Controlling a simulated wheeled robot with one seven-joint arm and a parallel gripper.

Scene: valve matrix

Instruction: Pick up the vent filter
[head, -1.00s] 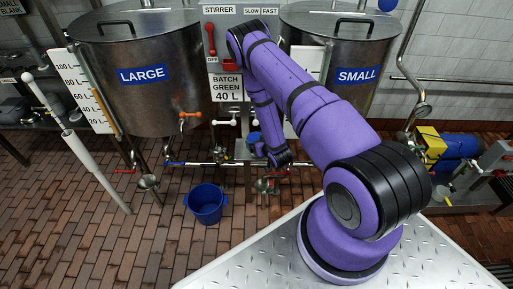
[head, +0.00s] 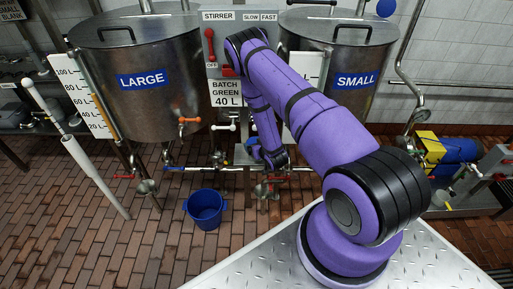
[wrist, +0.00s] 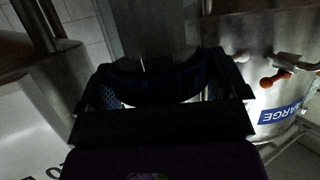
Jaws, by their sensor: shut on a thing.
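In the wrist view my gripper (wrist: 163,98) is shut around a dark, bluish round body, which I take to be the vent filter (wrist: 158,82). The jaws touch it on both sides, and the picture is too dark to show its details. A grey cylindrical shape rises behind it; I cannot tell whether the two are joined. In the head view my gripper (head: 272,160) is low between the two tanks, mostly hidden by my own arm. The filter cannot be made out clearly there.
The LARGE tank (head: 150,100) and SMALL tank (head: 365,60) flank the arm. Pipes with valves (head: 190,168) run close to the gripper. A blue bucket (head: 205,208) stands on the brick floor, which is open at the front left. A yellow and blue pump (head: 450,150) is at right.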

